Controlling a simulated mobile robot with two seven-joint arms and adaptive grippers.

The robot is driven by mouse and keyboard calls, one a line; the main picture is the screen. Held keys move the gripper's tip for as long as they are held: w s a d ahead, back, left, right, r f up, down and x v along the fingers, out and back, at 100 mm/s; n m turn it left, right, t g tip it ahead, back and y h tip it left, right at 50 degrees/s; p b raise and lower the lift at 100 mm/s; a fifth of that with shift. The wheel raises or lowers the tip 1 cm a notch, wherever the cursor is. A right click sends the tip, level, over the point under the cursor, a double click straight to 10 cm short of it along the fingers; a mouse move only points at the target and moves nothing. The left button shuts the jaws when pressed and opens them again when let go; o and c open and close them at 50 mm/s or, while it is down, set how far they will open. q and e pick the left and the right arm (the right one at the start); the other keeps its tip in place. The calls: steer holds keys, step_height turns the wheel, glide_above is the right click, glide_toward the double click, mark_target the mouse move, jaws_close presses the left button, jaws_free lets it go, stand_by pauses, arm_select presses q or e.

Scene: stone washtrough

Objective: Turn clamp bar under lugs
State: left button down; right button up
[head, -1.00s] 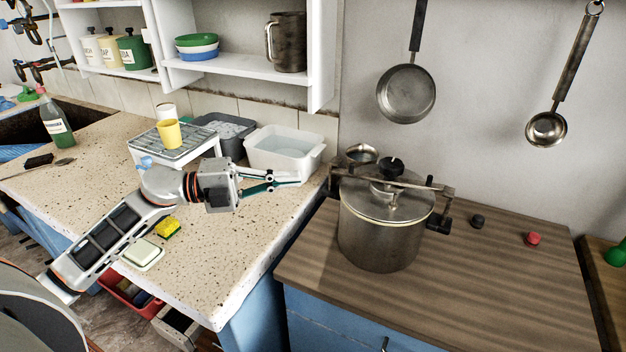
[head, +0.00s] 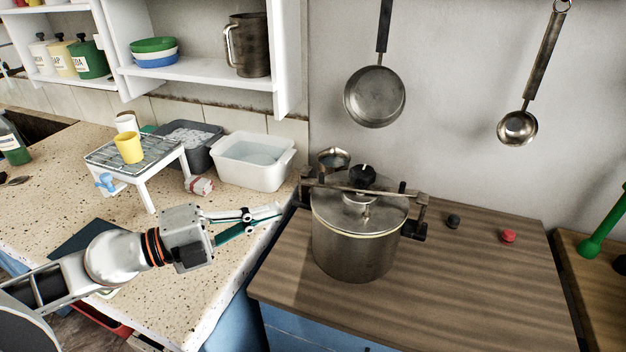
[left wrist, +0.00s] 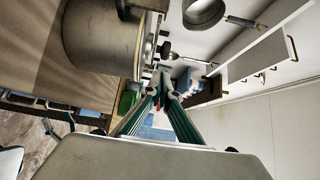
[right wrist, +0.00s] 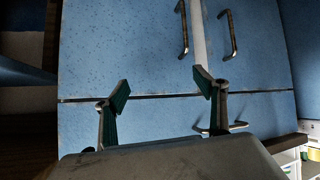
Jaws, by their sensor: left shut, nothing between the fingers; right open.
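A steel pot (head: 355,248) with a lid stands on the wooden worktop. A clamp bar (head: 335,187) crosses above the lid, with a black knob (head: 362,177) at its middle. Brackets stand at the pot's left and right sides; the right one (head: 421,212) shows best. I cannot tell whether the bar ends sit under the lugs. My left gripper (head: 280,212) is shut and empty, left of the pot and apart from it. The pot also shows in the left wrist view (left wrist: 100,42). My right gripper (right wrist: 160,88) is open and empty before blue cabinet fronts.
A white basin (head: 252,162), a grey tub (head: 190,142) and a white rack (head: 150,165) with a yellow cup stand on the speckled counter (head: 215,285). A pan (head: 375,97) and ladle (head: 517,128) hang behind. Black and red knobs (head: 508,236) lie right of the pot.

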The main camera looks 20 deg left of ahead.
mark_target(312, 201)
arm_select(q)
steer(key=w+d+p, duration=0.1)
steer(key=w, duration=0.2)
steer(key=w+d+p, duration=0.2)
steer(key=w, duration=0.1)
steer(key=w+d+p, duration=0.1)
steer(key=w+d, duration=0.1)
steer(key=w, duration=0.1)
steer(key=shift+w+d+f, duration=0.2)
steer(key=shift+d, duration=0.05)
steer(key=shift+w+a+r, duration=0.15)
steer(key=shift+w+a, duration=0.1)
steer(key=shift+w, duration=0.2)
